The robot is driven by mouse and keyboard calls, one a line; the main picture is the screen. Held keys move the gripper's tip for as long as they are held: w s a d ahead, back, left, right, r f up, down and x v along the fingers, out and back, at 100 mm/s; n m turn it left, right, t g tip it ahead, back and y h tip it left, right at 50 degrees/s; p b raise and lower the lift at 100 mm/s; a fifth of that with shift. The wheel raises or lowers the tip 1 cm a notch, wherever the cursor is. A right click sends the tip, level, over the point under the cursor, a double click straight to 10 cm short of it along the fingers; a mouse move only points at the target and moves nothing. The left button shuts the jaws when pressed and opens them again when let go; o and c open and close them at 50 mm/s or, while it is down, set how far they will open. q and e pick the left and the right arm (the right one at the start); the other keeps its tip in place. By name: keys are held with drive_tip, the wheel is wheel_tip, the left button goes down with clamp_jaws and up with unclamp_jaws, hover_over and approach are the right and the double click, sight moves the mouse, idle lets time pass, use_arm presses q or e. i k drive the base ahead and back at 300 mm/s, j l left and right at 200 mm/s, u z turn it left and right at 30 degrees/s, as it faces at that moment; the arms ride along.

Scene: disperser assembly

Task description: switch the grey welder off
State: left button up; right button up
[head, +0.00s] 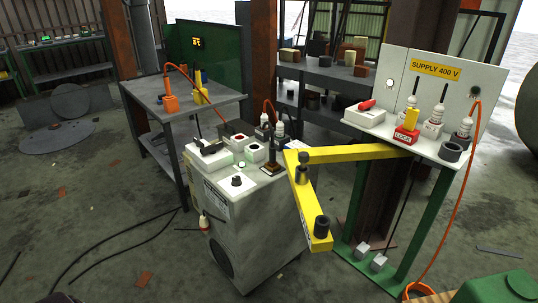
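The grey welder (255,225) stands on the floor in the middle of the head view, a boxy cabinet with a round dark vent low on its front. Its top carries a black knob (237,181) on a white plate, a small green-lit button (241,164), and white boxes with dark red and black tops (255,153). A white box with a dark lever (208,150) sits at its left top edge. The knob's pointer is too small to read. Neither of my grippers can be made out in the view.
A yellow jointed bar (350,153) reaches from the green-legged supply stand (450,145) towards the welder's right side. A red lock tag (406,135) and plugs stand there. A grey table (190,98) is behind left. Cables lie on the floor left; open floor is in front.

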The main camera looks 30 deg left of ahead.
sight(211, 149)
drive_tip(key=i+j+z, duration=0.3)
drive_tip(key=j, duration=1.15)
drive_tip(key=j+z, duration=0.25)
drive_tip(key=j, duration=1.2)
